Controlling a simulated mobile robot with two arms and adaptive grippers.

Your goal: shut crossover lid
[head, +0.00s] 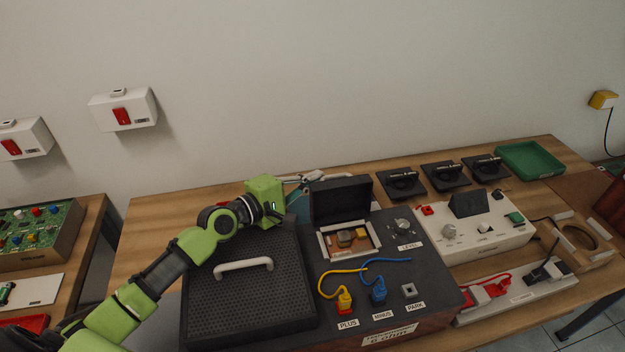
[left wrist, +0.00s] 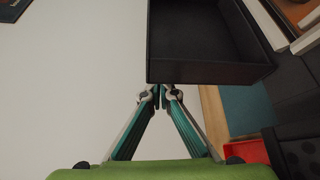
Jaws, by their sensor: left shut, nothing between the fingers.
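The black crossover lid (head: 340,201) stands open, upright at the back of a white-framed compartment (head: 324,243) with several small parts (head: 352,237) inside. My left gripper (head: 312,178) is behind and left of the lid, near its top edge. In the left wrist view the lid (left wrist: 212,72) fills the top middle, and the fingers of my left gripper (left wrist: 162,94) are closed together and empty just by its edge. I cannot tell whether they touch it. My right gripper is not in view.
A black perforated panel with a white handle (head: 243,265) lies left of the compartment, under my left arm. Yellow (head: 344,301) and blue (head: 378,291) plugs with cables and a level knob (head: 402,225) sit nearby. Black clips (head: 401,182) and a green tray (head: 530,159) lie behind right.

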